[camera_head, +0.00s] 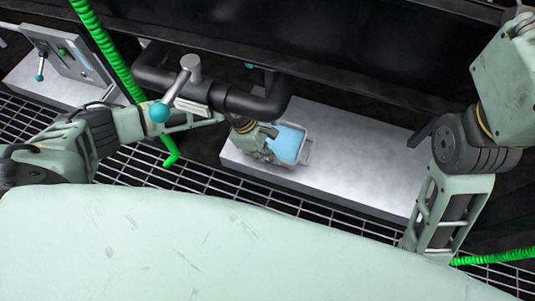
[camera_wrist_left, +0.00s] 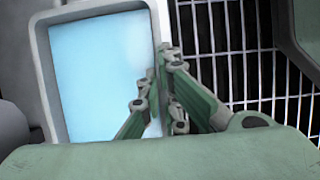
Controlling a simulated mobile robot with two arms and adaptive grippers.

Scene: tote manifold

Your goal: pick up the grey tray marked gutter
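The grey tray (camera_head: 304,153) holds a flat light-blue surface and is on the pale metal bench, just right of the dark pipe. No marking on it can be read. My left gripper (camera_head: 268,141) is at the tray's left edge in the head view. In the left wrist view, the tray (camera_wrist_left: 42,70) fills the left half, and my left gripper's fingers (camera_wrist_left: 158,88) straddle its right wall, one over the blue surface and one outside. Whether they press on the wall cannot be told. My right arm shows at the right, but its gripper does not.
A green coiled hose (camera_head: 110,55) hangs at the left. The metal bench (camera_head: 355,180) is clear right of the tray; a black grating (camera_head: 190,182) lies in front.

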